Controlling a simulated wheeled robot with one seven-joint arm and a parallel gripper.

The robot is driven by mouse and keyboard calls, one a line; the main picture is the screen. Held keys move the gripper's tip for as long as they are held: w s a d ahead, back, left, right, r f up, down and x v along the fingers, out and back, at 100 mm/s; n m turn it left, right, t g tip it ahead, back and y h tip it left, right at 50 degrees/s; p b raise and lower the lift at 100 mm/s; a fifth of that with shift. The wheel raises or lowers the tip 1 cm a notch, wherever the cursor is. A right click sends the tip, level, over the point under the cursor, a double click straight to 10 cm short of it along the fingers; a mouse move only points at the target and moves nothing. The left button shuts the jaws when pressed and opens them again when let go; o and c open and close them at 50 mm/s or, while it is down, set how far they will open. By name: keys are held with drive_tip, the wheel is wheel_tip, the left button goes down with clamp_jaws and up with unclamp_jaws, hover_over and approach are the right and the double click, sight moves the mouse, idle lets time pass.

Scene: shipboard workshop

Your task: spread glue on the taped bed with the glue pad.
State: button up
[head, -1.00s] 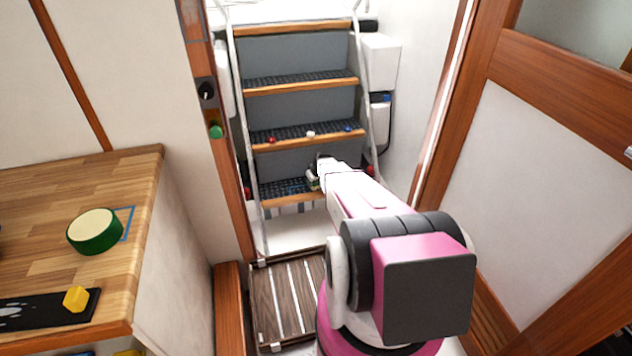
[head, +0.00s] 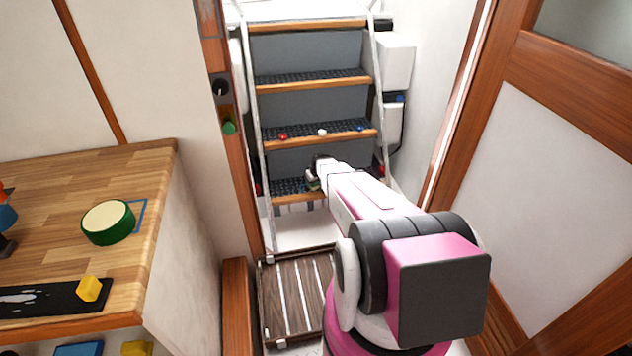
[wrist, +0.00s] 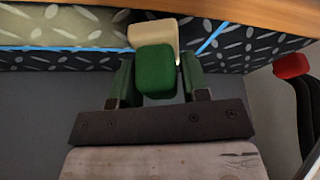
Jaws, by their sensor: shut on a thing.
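My gripper (wrist: 158,85) is shut on the glue pad (wrist: 155,70), a green block with a cream face at its far end. In the head view my gripper (head: 313,180) is at the lowest dark tread of the steps. The taped bed (wrist: 185,38) is a patterned dark tread area marked by blue tape lines. A pale film covers its left part in the wrist view. The pad's cream end lies over the bed between the tape lines; whether it touches cannot be told. The pad hides the bed behind it.
A wooden counter (head: 60,190) at left holds a green round tub (head: 108,223) and a black tray (head: 45,302) with a pale smear and a yellow block (head: 89,288). A red knob (wrist: 291,66) is right of the gripper. Small coloured pieces lie on a higher step (head: 320,133).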

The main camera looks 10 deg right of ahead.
drive_tip(key=shift+a, duration=2.6)
drive_tip(key=shift+r, duration=0.2)
drive_tip(key=shift+r, duration=2.9)
drive_tip(key=shift+r, duration=1.5)
